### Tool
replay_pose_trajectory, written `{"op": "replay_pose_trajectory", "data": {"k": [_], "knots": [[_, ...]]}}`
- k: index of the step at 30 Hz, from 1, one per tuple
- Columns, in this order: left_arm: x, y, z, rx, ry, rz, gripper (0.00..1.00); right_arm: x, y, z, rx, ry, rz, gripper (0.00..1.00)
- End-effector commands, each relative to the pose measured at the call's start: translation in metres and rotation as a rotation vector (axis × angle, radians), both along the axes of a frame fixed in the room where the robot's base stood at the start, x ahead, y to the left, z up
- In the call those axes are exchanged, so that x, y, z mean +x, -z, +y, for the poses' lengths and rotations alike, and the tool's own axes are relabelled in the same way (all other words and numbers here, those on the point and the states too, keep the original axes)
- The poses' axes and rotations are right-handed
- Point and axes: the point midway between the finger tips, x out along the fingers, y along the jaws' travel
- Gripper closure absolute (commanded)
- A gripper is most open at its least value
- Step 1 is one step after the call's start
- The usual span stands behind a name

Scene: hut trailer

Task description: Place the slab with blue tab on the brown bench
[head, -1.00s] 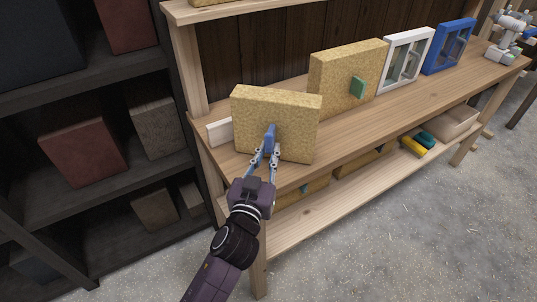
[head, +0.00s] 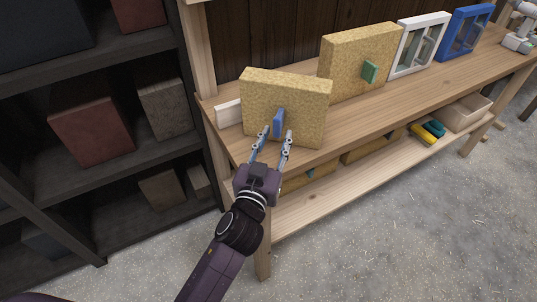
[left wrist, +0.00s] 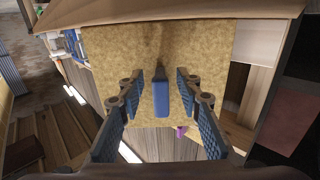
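The slab with the blue tab (head: 295,96) is a tan, speckled block standing upright on the brown wooden bench (head: 392,104), near its left end. Its blue tab (head: 279,122) sticks out of the face toward me. My left gripper (head: 275,135) is open, with its fingers on either side of the tab and just in front of it. In the left wrist view the blue tab (left wrist: 161,92) sits between the spread fingers, with a gap on both sides. My right gripper is not in view.
A similar slab with a green tab (head: 345,64), a white frame (head: 398,62) and a blue frame (head: 444,52) stand to the right. A white piece (head: 229,113) lies behind the slab's left side. A dark shelf (head: 150,97) with blocks is at left.

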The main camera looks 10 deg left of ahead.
Motion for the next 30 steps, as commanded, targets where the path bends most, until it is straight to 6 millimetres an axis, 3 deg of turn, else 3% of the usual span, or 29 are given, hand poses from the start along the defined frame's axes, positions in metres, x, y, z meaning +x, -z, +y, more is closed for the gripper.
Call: {"op": "replay_pose_trajectory", "data": {"k": [9, 15, 21, 30], "knots": [[-0.064, 0.004, 0.01, -0.002, 0.0, 0.003, 0.68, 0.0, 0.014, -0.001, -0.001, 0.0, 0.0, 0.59], [-0.094, 0.003, 0.015, -0.001, -0.001, 0.001, 0.68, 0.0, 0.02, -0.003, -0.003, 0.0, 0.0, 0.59], [-0.107, 0.001, 0.017, -0.001, 0.0, 0.0, 0.68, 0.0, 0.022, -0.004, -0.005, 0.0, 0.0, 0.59], [-0.108, 0.0, 0.017, 0.0, -0.001, -0.001, 0.68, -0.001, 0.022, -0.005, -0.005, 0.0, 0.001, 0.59]]}}
